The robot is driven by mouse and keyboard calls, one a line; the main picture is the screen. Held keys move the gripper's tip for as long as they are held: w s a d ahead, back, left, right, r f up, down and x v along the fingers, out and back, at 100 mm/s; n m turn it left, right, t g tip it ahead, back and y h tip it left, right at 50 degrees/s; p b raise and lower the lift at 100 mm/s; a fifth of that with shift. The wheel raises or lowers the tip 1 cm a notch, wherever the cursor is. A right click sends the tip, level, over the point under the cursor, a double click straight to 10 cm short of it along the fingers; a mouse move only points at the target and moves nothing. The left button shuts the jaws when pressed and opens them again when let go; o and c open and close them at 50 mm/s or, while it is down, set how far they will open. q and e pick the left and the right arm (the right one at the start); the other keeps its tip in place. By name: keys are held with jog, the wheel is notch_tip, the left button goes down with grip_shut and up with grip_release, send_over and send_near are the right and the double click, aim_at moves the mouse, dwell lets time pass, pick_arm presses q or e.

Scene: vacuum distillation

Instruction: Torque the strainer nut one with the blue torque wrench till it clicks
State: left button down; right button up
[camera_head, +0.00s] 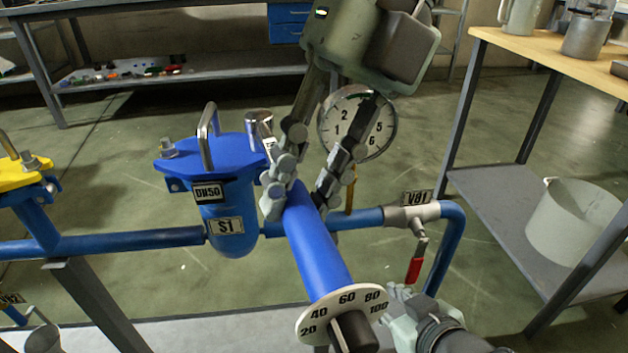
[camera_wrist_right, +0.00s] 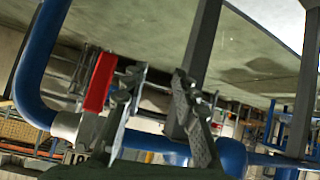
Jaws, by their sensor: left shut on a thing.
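The blue torque wrench (camera_head: 317,250) slants across the middle of the head view, with a numbered white dial (camera_head: 312,325) and a dark knob at its near end. My left gripper (camera_head: 298,195) is shut on the far part of its blue handle. A chrome head (camera_head: 258,124) shows beyond the fingers, at the right side of the blue strainer lid (camera_head: 228,150). The nut there is hidden, so I cannot tell how it seats. Another strainer nut (camera_head: 167,148) shows at left. My right gripper (camera_wrist_right: 155,85) is open and empty near the red valve handle (camera_wrist_right: 100,80).
A pressure gauge (camera_head: 357,122) stands behind the left gripper's fingers. Blue pipe runs to the valve labelled V01 (camera_head: 410,213). A yellow-lidded unit (camera_head: 22,175) stands at left. A table (camera_head: 560,55) with a pot (camera_head: 575,220) on its lower shelf stands at right.

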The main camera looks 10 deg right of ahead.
pick_arm(q)
jog(key=shift+s+a+r+m+t, duration=0.1)
jog(key=shift+a+m+t, duration=0.05)
jog(key=shift+a+m, duration=0.3)
jog(key=shift+s+a+m+t, duration=0.15)
jog(key=shift+a+m, duration=0.1)
jog(key=shift+a, duration=0.25)
jog(key=shift+a, duration=0.1)
jog(key=shift+w+a+m+t+y+b, duration=0.1)
jog(key=shift+a+m+t+y+b, duration=0.35)
jog(key=shift+a+m, duration=0.8)
jog(key=shift+a+n, duration=0.2)
jog(key=shift+n, duration=0.05)
jog(key=shift+w+a+m+t, duration=0.15)
jog(key=shift+a+m+t, duration=0.15)
jog(key=shift+a+m, duration=0.35)
jog(key=shift+w+a+m+t, duration=0.2)
jog(key=shift+a+m, duration=0.25)
jog(key=shift+a, duration=0.35)
